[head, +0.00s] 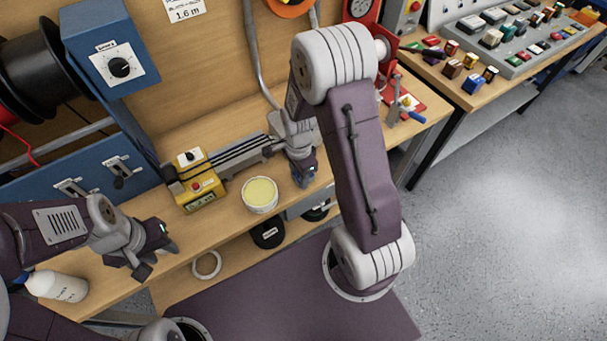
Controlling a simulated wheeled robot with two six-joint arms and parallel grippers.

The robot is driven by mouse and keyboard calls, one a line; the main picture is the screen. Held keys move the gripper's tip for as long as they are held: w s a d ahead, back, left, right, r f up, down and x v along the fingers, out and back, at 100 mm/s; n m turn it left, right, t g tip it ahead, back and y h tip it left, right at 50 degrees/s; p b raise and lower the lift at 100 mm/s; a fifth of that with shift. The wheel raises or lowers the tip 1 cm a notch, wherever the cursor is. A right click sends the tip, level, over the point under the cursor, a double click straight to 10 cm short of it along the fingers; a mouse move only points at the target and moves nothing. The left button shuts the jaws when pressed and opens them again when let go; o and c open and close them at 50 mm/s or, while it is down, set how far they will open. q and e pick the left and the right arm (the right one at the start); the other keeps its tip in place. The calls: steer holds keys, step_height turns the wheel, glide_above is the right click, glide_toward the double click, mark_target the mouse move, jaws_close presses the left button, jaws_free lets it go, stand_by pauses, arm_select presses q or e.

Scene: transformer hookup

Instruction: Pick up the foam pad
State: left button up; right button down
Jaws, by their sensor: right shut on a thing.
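My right gripper (304,178) points down over the bench, just right of a white round tub with a pale yellow top (260,194). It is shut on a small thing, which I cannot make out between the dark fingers. I cannot identify a foam pad with certainty in this view; the yellow top may be a pad or the tub's contents. My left gripper (158,259) is at the lower left, open and empty, with its fingers apart near the front edge of the bench.
A yellow box with a red button (196,182) stands left of the tub. A grey rail unit (238,153) lies behind it. A black round item (268,234) and a pale ring (207,265) lie on the lower shelf. A white bottle (57,286) is at the lower left.

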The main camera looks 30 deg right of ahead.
steer(key=r, duration=0.4)
steer(key=shift+d+r, duration=0.2)
steer(key=shift+r, duration=0.05)
steer(key=s+d+r, duration=0.5)
steer(key=d+r, duration=0.1)
steer(key=d, duration=0.3)
steer(key=shift+s+d+r+p, duration=0.25)
steer(key=shift+s+d+p, duration=0.1)
steer(key=shift+s, duration=0.05)
